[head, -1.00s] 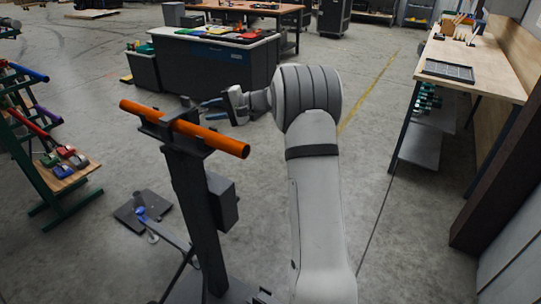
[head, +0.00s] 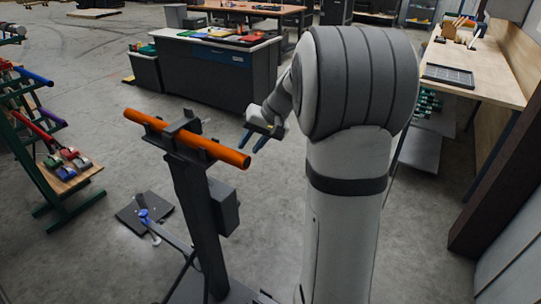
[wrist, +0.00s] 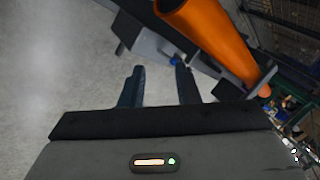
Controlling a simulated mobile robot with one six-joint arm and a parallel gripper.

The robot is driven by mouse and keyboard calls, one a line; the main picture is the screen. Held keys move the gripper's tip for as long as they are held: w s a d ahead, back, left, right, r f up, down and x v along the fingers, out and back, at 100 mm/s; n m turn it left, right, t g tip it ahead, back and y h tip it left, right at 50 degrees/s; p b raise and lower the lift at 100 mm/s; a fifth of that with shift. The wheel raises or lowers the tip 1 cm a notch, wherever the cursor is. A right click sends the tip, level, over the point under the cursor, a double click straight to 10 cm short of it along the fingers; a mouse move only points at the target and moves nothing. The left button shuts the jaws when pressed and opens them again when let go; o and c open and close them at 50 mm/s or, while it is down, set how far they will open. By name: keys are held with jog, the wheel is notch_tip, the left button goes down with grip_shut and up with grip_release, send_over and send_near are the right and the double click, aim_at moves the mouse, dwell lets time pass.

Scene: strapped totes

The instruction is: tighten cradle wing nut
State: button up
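An orange tube (head: 215,152) lies across the dark cradle (head: 185,140) on top of a dark post (head: 200,205). In the wrist view the tube (wrist: 215,40) crosses the upper right, with the cradle (wrist: 155,38) beside it. A small grey stub (wrist: 120,48) sticks out of the cradle, and a small blue spot (wrist: 175,60) shows near the right fingertip. I cannot tell whether either is the wing nut. My gripper (head: 254,142) is beyond the tube's right end in the head view, fingers pointing down. In the wrist view my gripper (wrist: 158,72) is open, with nothing clearly between its fingers.
A dark box (head: 224,205) is fixed to the post. A floor plate (head: 145,213) with a blue-topped item lies left of the post. A rack of coloured tubes (head: 40,130) stands left, a workbench (head: 480,75) right, and a grey cabinet (head: 215,75) behind.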

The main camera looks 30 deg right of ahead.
jog(key=s+r+n+g+h, duration=0.1)
jog(key=s+n+h, duration=0.1)
jog(key=s, duration=0.8)
jog(key=shift+s+r+h+p, duration=0.3)
jog(key=shift+s+h+p, duration=0.15)
jog(key=shift+h, duration=0.45)
jog(key=shift+w+d, duration=0.1)
jog(key=shift+d, duration=0.05)
